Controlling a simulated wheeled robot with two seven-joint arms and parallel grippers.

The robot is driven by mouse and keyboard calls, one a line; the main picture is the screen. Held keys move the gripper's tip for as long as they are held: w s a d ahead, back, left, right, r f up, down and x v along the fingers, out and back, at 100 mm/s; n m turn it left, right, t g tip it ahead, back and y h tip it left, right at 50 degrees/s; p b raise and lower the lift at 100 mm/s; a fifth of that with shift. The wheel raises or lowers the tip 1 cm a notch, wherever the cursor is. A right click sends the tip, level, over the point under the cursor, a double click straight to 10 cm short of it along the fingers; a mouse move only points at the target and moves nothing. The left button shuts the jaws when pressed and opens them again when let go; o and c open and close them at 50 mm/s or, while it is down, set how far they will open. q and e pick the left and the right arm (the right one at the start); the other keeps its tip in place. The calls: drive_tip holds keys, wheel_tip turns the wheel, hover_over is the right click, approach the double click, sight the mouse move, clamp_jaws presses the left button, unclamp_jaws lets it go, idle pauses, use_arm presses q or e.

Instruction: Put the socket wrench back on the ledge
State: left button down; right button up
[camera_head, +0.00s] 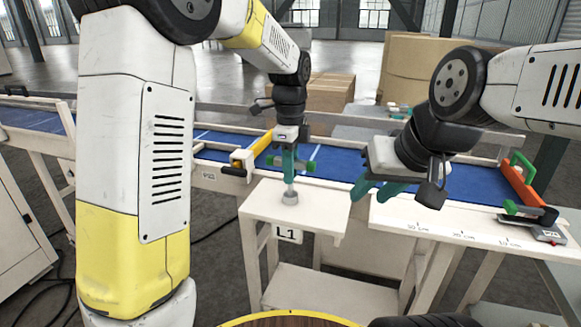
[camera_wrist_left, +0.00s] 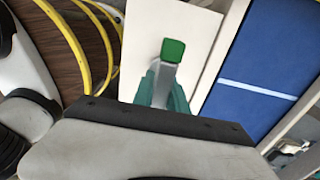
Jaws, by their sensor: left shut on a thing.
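My left gripper (camera_head: 290,178) is over the white ledge (camera_head: 322,222) labelled L1, its fingers pointing down. It is shut on the socket wrench, whose green end (camera_wrist_left: 173,50) and grey body show between the teal fingers in the left wrist view. In the head view a grey rounded end (camera_head: 290,197) shows just below the fingertips, at or very near the ledge top; I cannot tell whether it touches. The fingers hide part of the wrench. My right gripper (camera_head: 377,189) is to the right, over the belt's near edge, with its fingers apart and nothing visible between them.
A blue conveyor belt (camera_head: 335,165) runs behind the ledge. A yellow bar (camera_head: 262,150) crosses it at left. Cardboard boxes (camera_head: 330,92) stand behind.

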use_arm(q)
drive_tip(key=c, duration=1.3)
unclamp_jaws()
drive_tip(key=shift+r, duration=0.1)
wheel_tip(320, 180, up, 12)
drive_tip(key=shift+a+f, duration=0.1)
drive_tip(key=shift+f, duration=0.05)
drive_tip(key=s+a+n+t+h, duration=0.2)
drive_tip(key=s+a+n+t, duration=0.1)
drive_tip(key=s+a+n, duration=0.65)
drive_tip(key=s+a+f+n+t, duration=0.1)
drive_tip(key=s+n, duration=0.2)
drive_tip(key=s+a+f+n+t, duration=0.1)
drive_tip(key=s+a+f+n, duration=0.1)
drive_tip(key=s+n, duration=0.1)
drive_tip(key=s+a+f+n+t, duration=0.1)
drive_tip(key=s+f+n, duration=0.1)
drive_tip(key=s+n, duration=0.2)
drive_tip(key=shift+s+a+n, duration=0.1)
drive_tip(key=shift+a+n, duration=0.15)
drive_tip(key=shift+n, duration=0.5)
